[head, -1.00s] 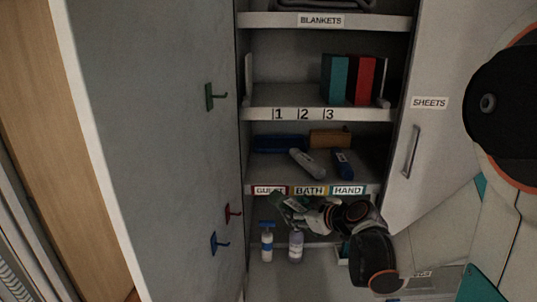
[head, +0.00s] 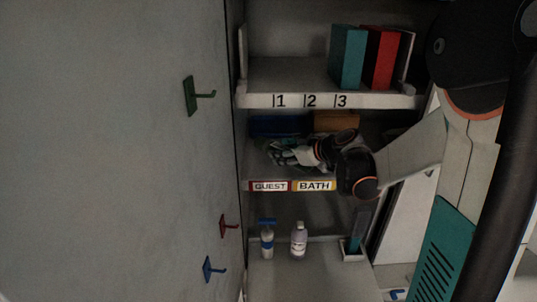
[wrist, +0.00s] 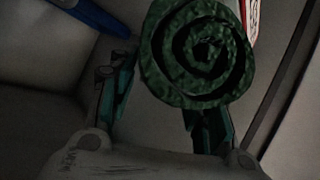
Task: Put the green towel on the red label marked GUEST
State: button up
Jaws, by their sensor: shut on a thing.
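The green towel (wrist: 198,52) is rolled up, and its spiral end faces the wrist camera. My gripper (wrist: 160,95) is shut on the towel. In the head view my gripper (head: 272,150) is at the left part of the shelf above the labels, and the towel there is mostly hidden and dark. The red label marked GUEST (head: 270,186) is on the shelf's front edge, below my gripper. A sliver of a red and white label (wrist: 250,18) shows beside the towel in the wrist view.
The yellow BATH label (head: 315,186) is right of GUEST. Two bottles (head: 267,240) (head: 299,240) stand below. A door panel with hooks (head: 190,95) borders the left.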

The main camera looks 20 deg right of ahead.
jog(key=x, duration=0.3)
jog(key=shift+w, duration=0.15)
jog(key=x, duration=0.3)
jog(key=shift+a+f+b, duration=0.1)
jog(key=shift+f+b, duration=0.2)
jog(key=shift+f, duration=0.25)
jog(key=shift+r, duration=0.1)
jog(key=o, duration=1.1)
jog(key=p+v, duration=0.1)
jog(key=v, duration=1.1)
